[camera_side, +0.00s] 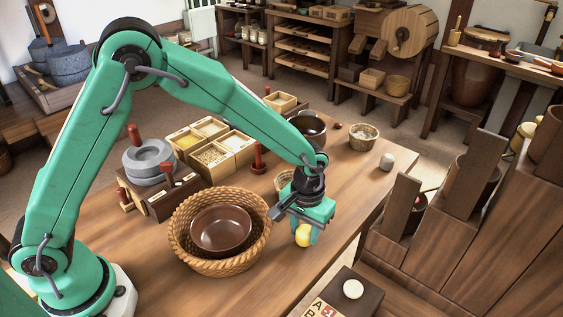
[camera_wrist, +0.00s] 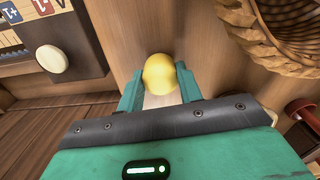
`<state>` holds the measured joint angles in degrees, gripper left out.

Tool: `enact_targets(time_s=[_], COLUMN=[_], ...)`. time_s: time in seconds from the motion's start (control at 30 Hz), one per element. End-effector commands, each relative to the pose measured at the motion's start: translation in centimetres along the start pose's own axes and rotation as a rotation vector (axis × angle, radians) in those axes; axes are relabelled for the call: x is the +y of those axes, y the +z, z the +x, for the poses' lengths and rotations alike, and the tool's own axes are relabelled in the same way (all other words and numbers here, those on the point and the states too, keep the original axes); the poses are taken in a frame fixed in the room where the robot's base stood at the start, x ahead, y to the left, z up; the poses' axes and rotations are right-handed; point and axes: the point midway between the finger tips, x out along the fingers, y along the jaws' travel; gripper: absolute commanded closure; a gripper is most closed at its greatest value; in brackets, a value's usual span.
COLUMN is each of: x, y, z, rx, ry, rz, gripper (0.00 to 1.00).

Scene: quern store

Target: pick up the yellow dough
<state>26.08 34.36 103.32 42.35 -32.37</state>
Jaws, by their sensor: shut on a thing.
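The yellow dough (camera_side: 303,236) is a small round ball, seen at the end of my gripper (camera_side: 304,228) near the table's right edge. In the wrist view the yellow dough (camera_wrist: 160,73) sits between the two green fingers of my gripper (camera_wrist: 160,82), which are shut on it from both sides. The fingers hide part of it in the side view. I cannot tell whether the dough touches the wooden table (camera_side: 330,255) or is just above it.
A wicker basket (camera_side: 256,254) holding a brown bowl (camera_side: 221,230) stands left of my gripper. A stone quern (camera_side: 148,160) and a wooden box of grains (camera_side: 212,147) stand farther back. A dark block with a white knob (camera_side: 353,289) is at the front right. Bare table lies around the dough.

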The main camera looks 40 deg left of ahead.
Motion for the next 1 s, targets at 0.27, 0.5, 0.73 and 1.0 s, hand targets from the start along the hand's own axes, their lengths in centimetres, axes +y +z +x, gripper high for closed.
enact_targets(time_s=[0.27, 0.5, 0.73, 1.0], x=[0.1, 1.5, 3.3, 4.8], y=[-0.1, 2.7, 6.4, 9.4], z=[-2.9, -5.6, -8.0, -10.0], rx=[0.004, 0.003, 0.003, 0.001], ry=[0.003, 0.002, 0.002, 0.001], rz=[0.0, 0.005, 0.004, 0.003], gripper=[0.88, 0.88, 0.88, 0.88])
